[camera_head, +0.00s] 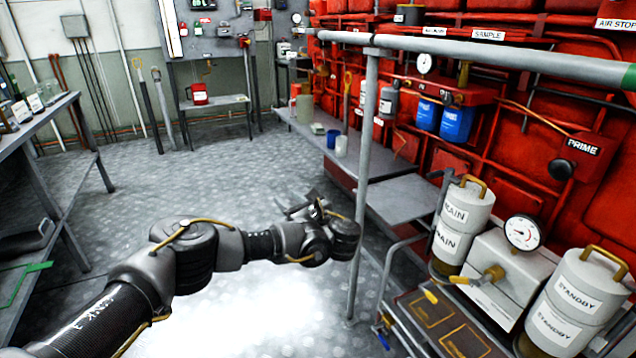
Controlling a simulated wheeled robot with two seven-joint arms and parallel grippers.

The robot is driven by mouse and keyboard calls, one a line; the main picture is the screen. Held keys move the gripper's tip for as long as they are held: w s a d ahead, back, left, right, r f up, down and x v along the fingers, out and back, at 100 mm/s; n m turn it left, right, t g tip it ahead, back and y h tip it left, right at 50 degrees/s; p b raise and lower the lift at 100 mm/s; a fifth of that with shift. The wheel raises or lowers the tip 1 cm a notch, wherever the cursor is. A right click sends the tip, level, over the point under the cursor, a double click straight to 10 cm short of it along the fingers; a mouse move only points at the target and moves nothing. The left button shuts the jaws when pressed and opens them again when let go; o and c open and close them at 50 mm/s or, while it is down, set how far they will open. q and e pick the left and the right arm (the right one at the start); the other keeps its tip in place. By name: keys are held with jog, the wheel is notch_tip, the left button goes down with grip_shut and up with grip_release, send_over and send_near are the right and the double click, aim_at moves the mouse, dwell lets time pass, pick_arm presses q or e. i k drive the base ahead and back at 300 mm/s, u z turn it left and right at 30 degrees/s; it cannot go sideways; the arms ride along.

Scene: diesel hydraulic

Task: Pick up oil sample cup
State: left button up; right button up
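A blue cup (333,138) and a small white cup (341,146) stand side by side on the low grey bench (374,164) along the red engine. I cannot tell which one is the oil sample cup, as no label on them is readable. My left arm reaches in from the lower left. Its gripper (302,207) is above the floor, in front of and below the cups, apart from them. Its fingers are small and partly hidden by the wrist, so their opening is unclear. My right gripper is out of view.
A grey vertical post (364,180) and a horizontal pipe rail (480,48) stand between me and the engine. A jug (304,108) is on the bench. DRAIN (462,228) and STANDBY (570,305) canisters stand at right. A shelf (30,128) is at left. The middle floor is clear.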

aim_at(341, 141)
jog(key=u, duration=0.15)
jog(key=i, duration=1.7)
jog(key=z, duration=0.65)
